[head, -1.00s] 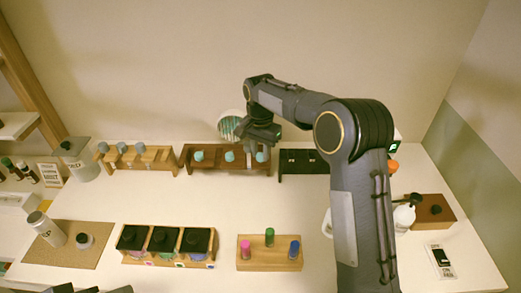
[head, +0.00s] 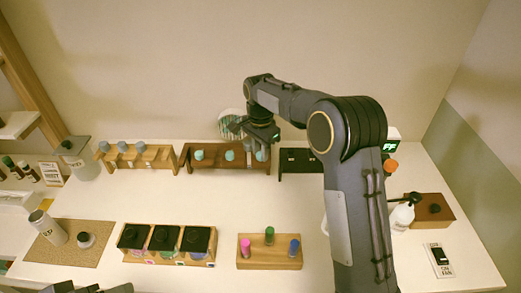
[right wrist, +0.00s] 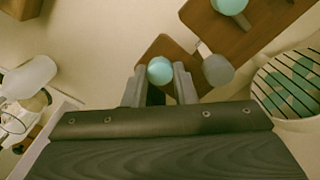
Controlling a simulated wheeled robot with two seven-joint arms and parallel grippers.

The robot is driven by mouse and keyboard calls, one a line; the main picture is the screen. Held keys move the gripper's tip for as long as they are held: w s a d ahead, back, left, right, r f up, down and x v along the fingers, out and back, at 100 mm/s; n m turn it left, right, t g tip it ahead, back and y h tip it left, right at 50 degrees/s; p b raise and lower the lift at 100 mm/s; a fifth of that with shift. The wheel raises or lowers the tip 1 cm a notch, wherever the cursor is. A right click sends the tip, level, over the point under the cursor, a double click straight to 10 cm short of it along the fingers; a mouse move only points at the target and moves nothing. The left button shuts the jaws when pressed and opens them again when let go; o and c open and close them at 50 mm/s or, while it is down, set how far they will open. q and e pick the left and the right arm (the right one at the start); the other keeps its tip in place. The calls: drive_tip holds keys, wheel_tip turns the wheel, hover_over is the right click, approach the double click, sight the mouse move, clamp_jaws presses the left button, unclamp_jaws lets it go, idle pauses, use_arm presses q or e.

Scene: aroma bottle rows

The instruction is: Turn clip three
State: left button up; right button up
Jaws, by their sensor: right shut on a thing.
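A dark brown wooden rack (head: 215,165) stands at the back with teal round tops in a row. The left top (head: 199,155) and middle top (head: 230,156) show clearly in the head view. My right gripper (head: 262,146) is over the rack's right end. In the right wrist view my right gripper (right wrist: 159,82) has its fingers on both sides of the third teal top (right wrist: 160,70) and is shut on it. A grey rounded piece (right wrist: 217,70) on a stem sits just right of the fingers. I cannot tell which part is a clip. My left gripper is not clearly seen.
A lighter rack (head: 137,160) stands left and a black rack (head: 302,167) right. A striped round object (right wrist: 290,85) is close to my right gripper. Black-lidded jars (head: 164,238) and a block with coloured pegs (head: 270,258) are in front. The table between the rows is clear.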

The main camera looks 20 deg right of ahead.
drive_tip(key=o, duration=1)
drive_tip(key=shift+r+b, duration=0.5)
drive_tip(key=shift+r, duration=3.45)
drive_tip(key=s+d+r+n+t+y, duration=0.15)
drive_tip(key=s+d, duration=0.25)
drive_tip(key=s, duration=0.4)
drive_tip(key=s+d+r+n+t+y, duration=0.1)
drive_tip(key=s+d+r+n+y, duration=0.15)
drive_tip(key=s, duration=0.55)
drive_tip(key=s+a+f+n+t, duration=0.1)
drive_tip(key=s+f+n, duration=0.1)
drive_tip(key=s, duration=0.4)
drive_tip(key=s+a+f+n+t, duration=0.1)
drive_tip(key=s+f+n, duration=0.1)
drive_tip(key=s, duration=0.5)
drive_tip(key=s+f+n+t+b, duration=0.1)
drive_tip(key=s+f+n, duration=0.1)
drive_tip(key=s, duration=0.4)
drive_tip(key=shift+s+a+f+n, duration=0.35)
drive_tip(key=shift+a+f+n, duration=0.05)
drive_tip(key=shift+f, duration=0.3)
